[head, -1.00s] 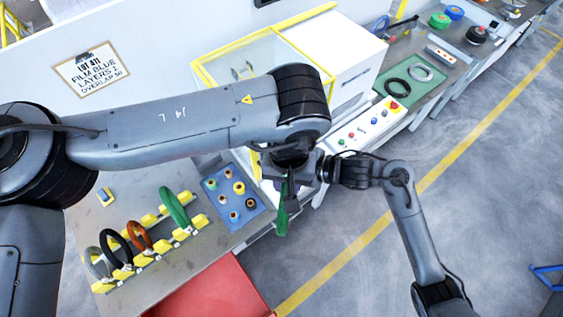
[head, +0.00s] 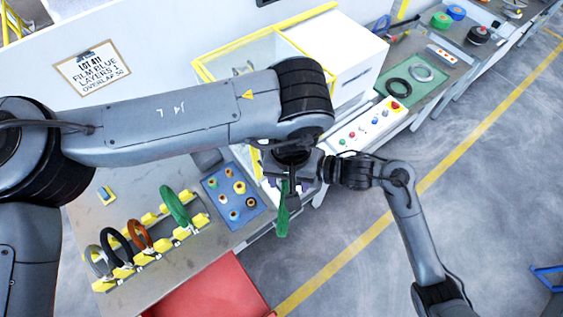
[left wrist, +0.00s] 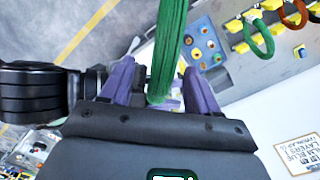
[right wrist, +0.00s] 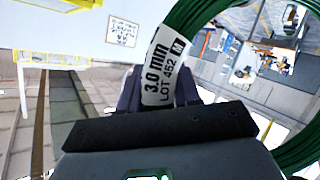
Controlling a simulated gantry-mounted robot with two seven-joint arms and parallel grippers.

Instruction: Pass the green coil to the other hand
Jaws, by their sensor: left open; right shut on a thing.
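The green coil (head: 282,216) hangs in the air, nearly edge-on in the head view, below the two wrists. My right gripper (right wrist: 158,88) is shut on it at its white label, which reads 3.0 mm, LOT 452, M. The coil's ring (right wrist: 190,14) runs out of the top and right of the right wrist view. My left gripper (left wrist: 160,82) is open, its purple fingers apart on either side of the green strand (left wrist: 168,45), with gaps showing. In the head view my left gripper (head: 287,184) is partly hidden by its own wrist.
A yellow-pegged rack (head: 150,250) holds grey, black and orange coils and another green coil (head: 175,207). Beside it is a blue tray (head: 224,214) of small parts. A red surface (head: 212,293) lies in front. A yellow-framed machine (head: 235,62) stands behind. Open floor is at right.

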